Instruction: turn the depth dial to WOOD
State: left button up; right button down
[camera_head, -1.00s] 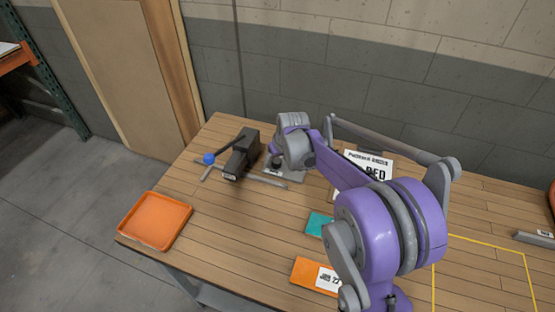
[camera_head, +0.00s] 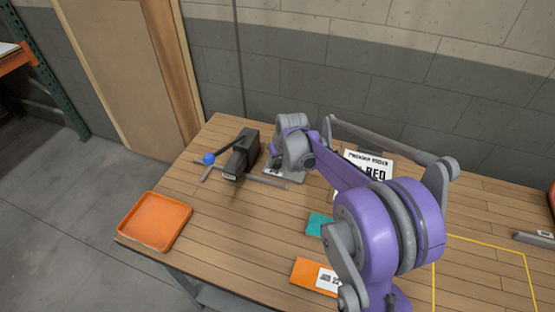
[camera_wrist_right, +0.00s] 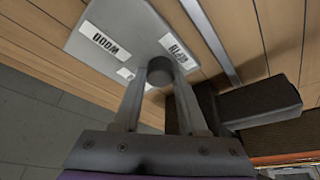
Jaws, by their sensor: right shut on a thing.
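The depth dial (camera_wrist_right: 158,67) is a dark round knob on a light grey plate (camera_wrist_right: 135,18). My right gripper (camera_wrist_right: 159,80) is shut on the dial, with one finger on each side. The dial's pointer cannot be made out. In the head view the plate (camera_head: 290,178) lies on the table under my right wrist, which hides the dial. My left gripper is not in view.
A dark block-shaped device (camera_head: 242,155) with a blue-knobbed lever (camera_head: 209,159) stands left of the plate. An orange tray (camera_head: 154,222) lies at the table's left edge.

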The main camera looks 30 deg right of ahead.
jog(key=shift+m, duration=0.4)
jog(key=m+h, duration=0.1)
jog(key=m, duration=0.1)
jog(key=m+h+b, duration=0.1)
jog(key=m, duration=0.1)
jog(key=shift+a+m+g, duration=0.2)
jog(key=shift+m+g, duration=0.1)
jog(key=shift+g, duration=0.1)
jog(key=m+h, duration=0.1)
jog(key=m, duration=0.2)
jog(key=shift+w+m+g, duration=0.15)
jog(key=shift+m+g, duration=0.15)
jog(key=shift+g, duration=0.1)
jog(key=shift+m+g+h, duration=0.3)
jog(key=shift+m+g, duration=0.2)
jog(key=shift+m, duration=0.9)
jog(key=shift+c, duration=2.3)
grip_release()
